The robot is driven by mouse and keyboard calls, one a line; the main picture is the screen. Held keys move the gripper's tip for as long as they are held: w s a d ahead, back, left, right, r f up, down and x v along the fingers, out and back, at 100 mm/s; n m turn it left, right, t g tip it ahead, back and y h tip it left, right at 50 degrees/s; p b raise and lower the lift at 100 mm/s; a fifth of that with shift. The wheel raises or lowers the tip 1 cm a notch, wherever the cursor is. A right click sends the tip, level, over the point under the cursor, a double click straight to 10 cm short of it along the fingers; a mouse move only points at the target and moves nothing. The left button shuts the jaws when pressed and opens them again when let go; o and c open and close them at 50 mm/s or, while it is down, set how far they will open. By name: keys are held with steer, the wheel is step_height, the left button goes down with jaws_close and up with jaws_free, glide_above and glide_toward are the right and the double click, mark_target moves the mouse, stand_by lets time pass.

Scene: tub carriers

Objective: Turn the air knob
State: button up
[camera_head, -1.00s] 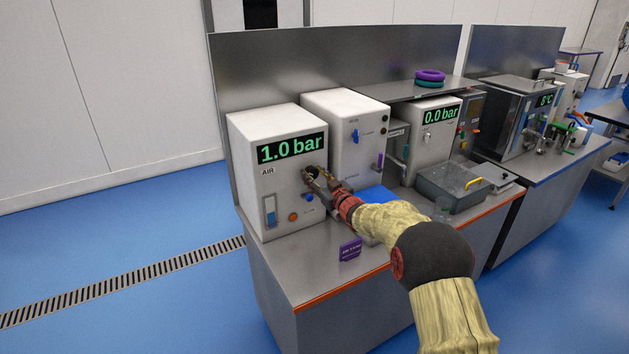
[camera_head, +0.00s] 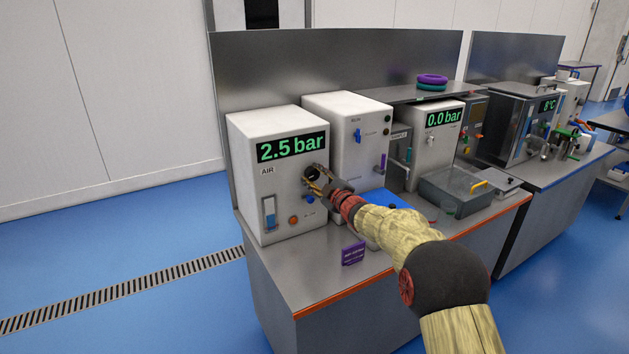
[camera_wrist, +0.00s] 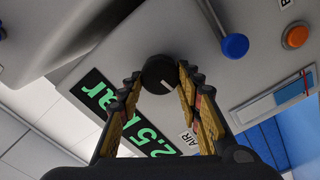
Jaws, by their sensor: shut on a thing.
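The white air unit (camera_head: 280,200) stands at the left end of the bench, and its green display (camera_head: 291,148) reads 2.5 bar. The black air knob (camera_head: 312,169) is on its front, right below the display, partly hidden by my gripper in the head view. The wrist view shows the round knob (camera_wrist: 159,71) with a white pointer mark. My gripper (camera_head: 316,180) reaches it from the lower right. In the wrist view, the fingertips of my gripper (camera_wrist: 160,76) are shut on the knob's two sides.
A second white unit (camera_head: 346,130) stands close to the right. A purple sign (camera_head: 353,253) stands at the bench's front.

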steer(key=shift+f+n, duration=0.15)
steer(key=shift+n, duration=0.15)
stand_by(0.4)
steer(key=o, duration=1.2)
steer(key=shift+c, duration=0.2)
steer(key=v, duration=1.2)
